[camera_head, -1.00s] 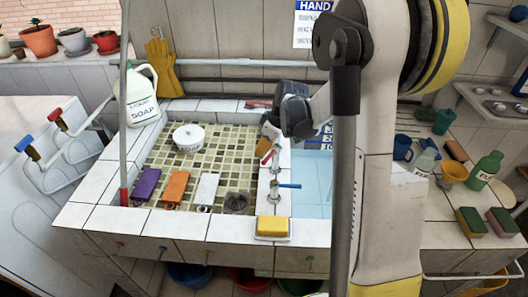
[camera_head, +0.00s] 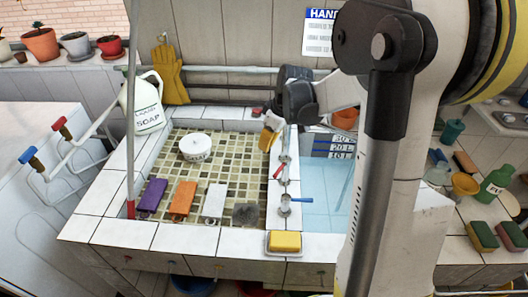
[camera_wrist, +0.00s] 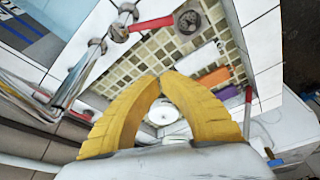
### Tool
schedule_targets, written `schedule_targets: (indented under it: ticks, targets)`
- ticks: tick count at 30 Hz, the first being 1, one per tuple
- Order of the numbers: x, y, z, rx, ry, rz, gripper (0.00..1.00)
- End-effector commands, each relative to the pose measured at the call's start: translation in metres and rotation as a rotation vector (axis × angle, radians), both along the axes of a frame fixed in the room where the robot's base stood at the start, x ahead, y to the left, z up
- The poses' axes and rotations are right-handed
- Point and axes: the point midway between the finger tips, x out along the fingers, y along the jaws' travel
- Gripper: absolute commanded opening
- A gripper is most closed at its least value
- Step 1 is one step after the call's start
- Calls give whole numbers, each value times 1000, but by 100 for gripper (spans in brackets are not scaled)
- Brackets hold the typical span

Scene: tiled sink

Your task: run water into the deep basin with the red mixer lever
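The red mixer lever (camera_head: 278,170) sits on the chrome mixer (camera_head: 285,185) on the tiled divider between the two basins. It also shows in the wrist view (camera_wrist: 152,23), ahead of my fingers and apart from them. A blue lever (camera_head: 302,199) sits nearer the front. The deep basin (camera_head: 318,175), pale blue with litre marks on its back wall, lies right of the divider, partly hidden by my arm. I cannot tell whether water runs. My gripper (camera_wrist: 161,76) has yellow fingers whose tips meet with nothing visible between them. In the head view (camera_head: 268,138) it is over the divider, behind the red lever.
The shallow mosaic basin (camera_head: 215,160) on the left holds a white round pot (camera_head: 195,147) and purple, orange and white blocks. A yellow sponge (camera_head: 285,241) lies at the front rim. A soap jug (camera_head: 146,108) stands at the back left. Bottles and sponges crowd the right counter.

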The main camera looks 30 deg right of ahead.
Motion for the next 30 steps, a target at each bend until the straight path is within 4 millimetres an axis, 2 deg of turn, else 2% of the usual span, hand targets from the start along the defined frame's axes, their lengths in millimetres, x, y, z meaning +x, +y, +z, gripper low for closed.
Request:
schedule_targets:
  ticks: [5, 12, 15, 21, 30]
  targets:
    - [6, 4, -29, 0, 0, -1, 0]
    - [20, 11, -80, 0, 0, 0, 0]
    - [22, 12, -95, 1, 0, -2, 0]
    - [-4, -2, -84, -1, 1, -3, 0]
    - [-12, -6, -81, 0, 1, -2, 0]
